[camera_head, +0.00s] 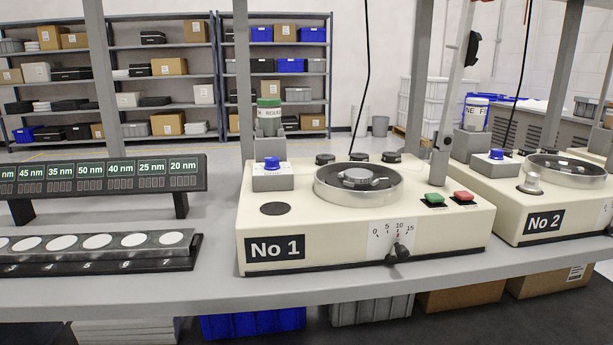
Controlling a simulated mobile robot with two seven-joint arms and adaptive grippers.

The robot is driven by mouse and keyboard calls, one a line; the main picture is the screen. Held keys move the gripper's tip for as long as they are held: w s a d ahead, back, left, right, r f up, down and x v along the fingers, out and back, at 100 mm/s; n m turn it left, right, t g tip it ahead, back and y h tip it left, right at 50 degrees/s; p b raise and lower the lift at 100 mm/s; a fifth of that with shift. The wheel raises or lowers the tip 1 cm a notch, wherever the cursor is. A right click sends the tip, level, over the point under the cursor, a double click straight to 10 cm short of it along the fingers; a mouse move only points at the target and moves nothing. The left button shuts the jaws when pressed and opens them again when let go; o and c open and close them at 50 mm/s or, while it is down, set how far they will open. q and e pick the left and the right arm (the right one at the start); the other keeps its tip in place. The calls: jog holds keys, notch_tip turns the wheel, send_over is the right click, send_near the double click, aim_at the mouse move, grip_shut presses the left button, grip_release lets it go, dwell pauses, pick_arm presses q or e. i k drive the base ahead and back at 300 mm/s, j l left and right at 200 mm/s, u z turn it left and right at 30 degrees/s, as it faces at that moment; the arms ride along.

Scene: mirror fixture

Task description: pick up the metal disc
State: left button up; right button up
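A row of round, pale, mirror-like discs (97,242) lies in a low tilted rack (190,243) at the left, over numbered slots. A grey metal disc-shaped piece with a raised top (358,179) sits on the dark round turntable (325,189) of the machine marked No 1 (450,228). I cannot tell which of these is the task's metal disc. Neither of my grippers is in view, and nothing is touching the discs or the machine. The left end of the rack is cut off by the picture edge.
A display (110,177) with nm readings stands behind the rack. Machine No 2 (500,205) is at the right. Grey posts (243,80) rise from the bench (170,285). Bottles stand behind both machines. Bare bench lies between rack and No 1.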

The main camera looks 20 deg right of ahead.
aim_at(358, 175)
jog(key=z, duration=0.8)
jog(key=k+l+u, duration=0.15)
jog(key=l, duration=0.15)
jog(key=l+u, duration=0.2)
jog(key=l, duration=0.15)
